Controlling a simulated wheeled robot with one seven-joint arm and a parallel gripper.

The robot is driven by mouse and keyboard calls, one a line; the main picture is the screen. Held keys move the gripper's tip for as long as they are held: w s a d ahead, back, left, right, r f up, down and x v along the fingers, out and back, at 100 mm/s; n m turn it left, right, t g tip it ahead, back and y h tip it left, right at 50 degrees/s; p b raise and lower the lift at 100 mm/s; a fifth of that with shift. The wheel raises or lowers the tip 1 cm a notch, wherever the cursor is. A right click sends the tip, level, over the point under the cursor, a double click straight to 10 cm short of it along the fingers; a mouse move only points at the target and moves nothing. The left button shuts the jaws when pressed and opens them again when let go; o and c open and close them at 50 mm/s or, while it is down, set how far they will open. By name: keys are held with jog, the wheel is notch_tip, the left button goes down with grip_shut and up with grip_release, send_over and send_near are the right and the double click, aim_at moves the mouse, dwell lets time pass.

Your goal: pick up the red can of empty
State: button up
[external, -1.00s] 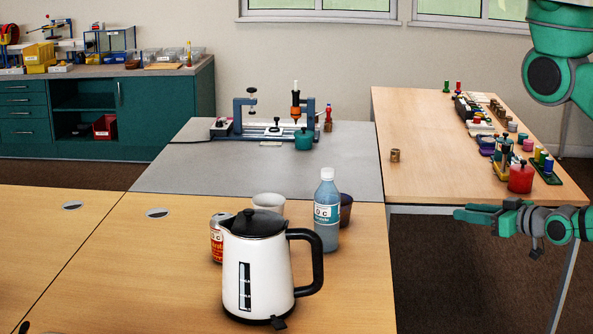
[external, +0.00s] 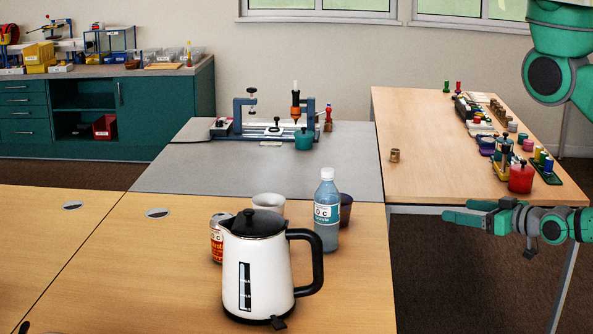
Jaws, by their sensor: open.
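The red can (external: 216,240), with a pale top and a red label, stands upright on the wooden table (external: 130,240). The white kettle (external: 258,272) with a black lid and handle stands in front of it and hides its right part. My gripper (external: 446,214) is at the right, beyond the table's right edge, pointing left. It is open and empty, well apart from the can. The kettle and a bottle stand between them in the picture.
A blue bottle (external: 326,215), a white cup (external: 268,203) and a dark cup (external: 346,208) stand close behind the kettle. The table left of the can is clear. A second wooden table (external: 420,150) at the right holds several small items.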

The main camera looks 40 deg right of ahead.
jog(key=w+a+r+m+t+y, duration=0.1)
jog(key=w+a+r+m+y, duration=0.3)
jog(key=w, duration=0.7)
jog(key=w+a+r+t+y, duration=0.1)
jog(key=w+a+r+t, duration=0.1)
jog(key=w+a, duration=0.65)
jog(key=w+a+r+m+y, duration=0.3)
jog(key=w+a+r+y, duration=0.4)
jog(key=w+a+r, duration=0.8)
jog(key=a+f+n+g, duration=0.2)
jog(key=a+n, duration=0.1)
jog(key=a, duration=0.1)
jog(key=n+g+h, duration=0.3)
jog(key=n+g, duration=0.4)
jog(key=n, duration=0.6)
send_near(216, 236)
jog(key=w+r, duration=0.1)
jog(key=w, duration=0.3)
notch_tip(216, 236, down, 7)
jog(key=shift+s+a+f, duration=0.1)
jog(key=shift+s, duration=0.05)
jog(key=shift+x, duration=2.55)
jog(key=shift+c, duration=0.3)
jog(key=c, duration=1.1)
